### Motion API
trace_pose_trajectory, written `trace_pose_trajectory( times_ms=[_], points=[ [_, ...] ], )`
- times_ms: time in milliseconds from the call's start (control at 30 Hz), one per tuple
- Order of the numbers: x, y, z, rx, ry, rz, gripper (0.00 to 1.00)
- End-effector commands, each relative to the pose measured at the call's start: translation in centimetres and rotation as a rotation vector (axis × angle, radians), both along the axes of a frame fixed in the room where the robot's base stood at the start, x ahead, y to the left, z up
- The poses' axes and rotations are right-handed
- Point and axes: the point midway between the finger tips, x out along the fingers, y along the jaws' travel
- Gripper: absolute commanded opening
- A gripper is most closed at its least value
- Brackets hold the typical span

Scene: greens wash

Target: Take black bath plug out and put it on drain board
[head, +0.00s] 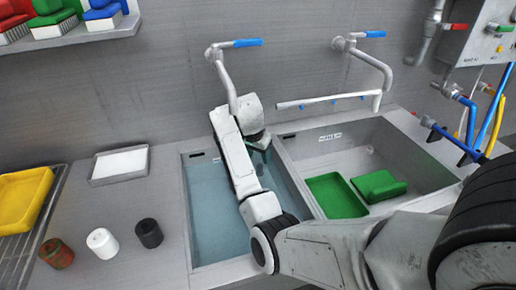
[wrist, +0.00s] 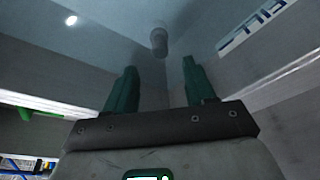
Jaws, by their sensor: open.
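My gripper (head: 261,146) reaches down into the left basin (head: 200,225), which holds bluish water. In the wrist view its two green fingers (wrist: 159,66) are apart with nothing between them. A small grey, round-ended piece (wrist: 159,40) shows just beyond the fingertips, roughly centred between them and apart from them; I cannot tell whether it is the black bath plug. No plug can be made out in the head view, where my arm covers part of the basin. A wire rack (head: 12,262), which may be the drain board, is at the far left.
A yellow tub (head: 22,198) sits on the rack. Red, white and black (head: 149,232) small cylinders stand on the counter near a white tray (head: 119,163). The right basin (head: 345,152) holds green trays (head: 337,195). Blue-handled taps (head: 247,43) rise behind. Counter between rack and basin is partly clear.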

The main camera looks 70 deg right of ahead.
Motion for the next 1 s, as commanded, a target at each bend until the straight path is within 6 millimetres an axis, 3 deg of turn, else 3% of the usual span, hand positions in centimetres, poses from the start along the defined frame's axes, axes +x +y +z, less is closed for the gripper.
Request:
trace_pose_trajectory(
  times_ms=[200,400,833,1000],
  points=[
    [-0.1,-1.0,-3.7,0.003,0.002,0.0,0.54],
    [-0.2,-1.6,-5.9,0.002,0.001,0.001,0.54],
    [-0.2,-1.8,-6.8,0.001,-0.001,0.001,0.54],
    [-0.1,-1.8,-6.8,0.001,-0.001,0.001,0.39]
  ],
)
